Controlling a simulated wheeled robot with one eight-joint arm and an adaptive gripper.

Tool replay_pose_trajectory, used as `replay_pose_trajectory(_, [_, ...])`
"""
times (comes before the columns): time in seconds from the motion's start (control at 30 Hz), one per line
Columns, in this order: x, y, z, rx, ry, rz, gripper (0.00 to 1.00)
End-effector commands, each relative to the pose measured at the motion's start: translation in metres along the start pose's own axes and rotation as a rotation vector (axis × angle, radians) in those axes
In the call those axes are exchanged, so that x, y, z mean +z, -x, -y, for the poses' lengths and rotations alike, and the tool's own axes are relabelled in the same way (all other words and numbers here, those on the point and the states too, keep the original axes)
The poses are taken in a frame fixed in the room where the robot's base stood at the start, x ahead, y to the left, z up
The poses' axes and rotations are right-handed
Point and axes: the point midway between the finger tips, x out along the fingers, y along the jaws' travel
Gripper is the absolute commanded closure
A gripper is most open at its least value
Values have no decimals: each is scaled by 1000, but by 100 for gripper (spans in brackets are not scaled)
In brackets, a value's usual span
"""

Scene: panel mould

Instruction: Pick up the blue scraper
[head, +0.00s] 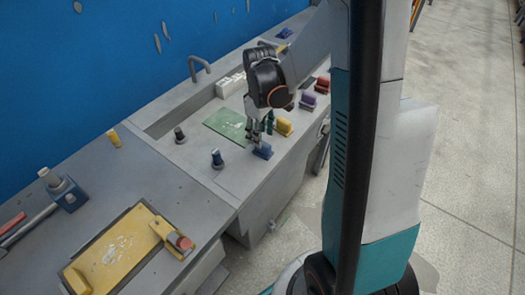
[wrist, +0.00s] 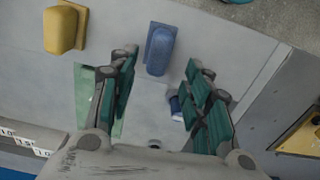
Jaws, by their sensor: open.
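The blue scraper (head: 263,151) lies on the grey bench near its front edge in the head view. In the wrist view the blue scraper (wrist: 160,50) shows at the upper middle, in line with the gap between the fingers. My gripper (head: 259,136) points down just above and behind it in the head view. In the wrist view my gripper (wrist: 158,66) has its fingers spread wide with nothing held between them. I cannot tell how much height is left between the fingertips and the scraper.
A yellow block-like tool (head: 285,127) lies beside the scraper, with purple (head: 308,101) and red (head: 323,84) ones farther along. A green plate (head: 228,126) lies behind. A blue-topped knob (head: 217,158) and a dark one (head: 180,135) stand left. A yellow panel (head: 112,258) lies nearer.

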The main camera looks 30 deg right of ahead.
Motion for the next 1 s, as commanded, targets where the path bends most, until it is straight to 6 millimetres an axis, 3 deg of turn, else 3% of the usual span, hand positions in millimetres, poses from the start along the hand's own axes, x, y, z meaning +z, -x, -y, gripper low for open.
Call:
replay_pose_trajectory(0.17, [1, -8, 0, 0, -1, 0, 55])
replay_pose_trajectory(0.5, [7, -53, -3, 0, 0, 0, 55])
replay_pose_trajectory(0.77, [7, -54, -3, 0, 0, 0, 55])
replay_pose_trajectory(0.97, [7, -54, -3, 0, 0, 0, 98])
replay_pose_trajectory(1.0, [7, -54, -3, 0, 0, 0, 100])
